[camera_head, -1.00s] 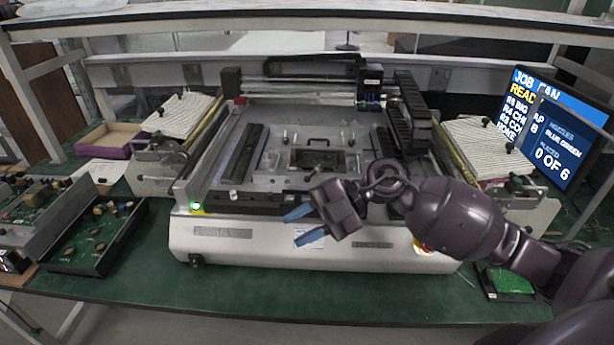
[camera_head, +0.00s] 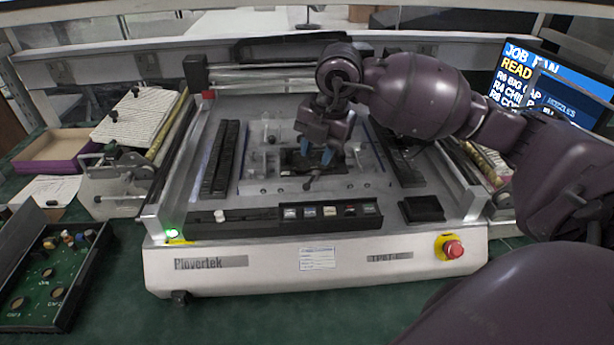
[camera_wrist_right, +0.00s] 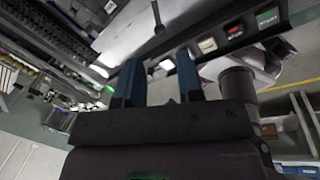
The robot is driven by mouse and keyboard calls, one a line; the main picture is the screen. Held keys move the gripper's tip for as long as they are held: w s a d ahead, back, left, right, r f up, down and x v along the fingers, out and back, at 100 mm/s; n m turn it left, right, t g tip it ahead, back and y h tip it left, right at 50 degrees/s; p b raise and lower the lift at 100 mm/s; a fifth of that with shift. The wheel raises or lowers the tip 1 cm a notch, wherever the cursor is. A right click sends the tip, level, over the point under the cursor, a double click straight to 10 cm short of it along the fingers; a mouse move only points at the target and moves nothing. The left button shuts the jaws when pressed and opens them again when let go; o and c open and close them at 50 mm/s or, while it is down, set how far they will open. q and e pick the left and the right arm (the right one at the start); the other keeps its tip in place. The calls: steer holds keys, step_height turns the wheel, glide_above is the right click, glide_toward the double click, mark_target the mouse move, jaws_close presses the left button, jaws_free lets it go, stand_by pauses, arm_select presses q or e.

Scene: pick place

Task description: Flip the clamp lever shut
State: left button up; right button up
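A clamp lever with a dark knob (camera_head: 309,184) stands out at the front of the dark fixture plate (camera_head: 335,165) in the middle of the machine bed. It points toward the front and looks raised, but its exact angle is hard to tell. In the right wrist view a dark rod with a knob (camera_wrist_right: 159,29), likely this lever, lies beyond the fingertips. My right gripper (camera_head: 316,153) is over the fixture, just behind the lever knob. Its blue fingers are apart with nothing seen between them, also in the right wrist view (camera_wrist_right: 159,75). My left gripper is not in view.
The machine's front rail carries a row of buttons (camera_head: 330,211) and a black tray (camera_head: 422,208). A red emergency stop (camera_head: 453,249) sits at front right. Dark racks (camera_head: 222,160) flank the bed. A monitor (camera_head: 545,85) stands at right, a circuit board tray (camera_head: 55,275) at left.

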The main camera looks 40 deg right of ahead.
mark_target(309, 183)
steer(key=f, duration=0.2)
steer(key=w+f, duration=0.1)
steer(key=f, duration=0.2)
steer(key=f+b, duration=0.1)
steer(key=f, duration=0.2)
steer(key=shift+w+a, duration=0.3)
steer(key=shift+a, duration=0.1)
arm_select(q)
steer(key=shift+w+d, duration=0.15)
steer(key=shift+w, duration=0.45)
arm_select(e)
steer(key=shift+f, duration=0.1)
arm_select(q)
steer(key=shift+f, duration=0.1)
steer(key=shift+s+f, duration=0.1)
arm_select(e)
jaws_close()
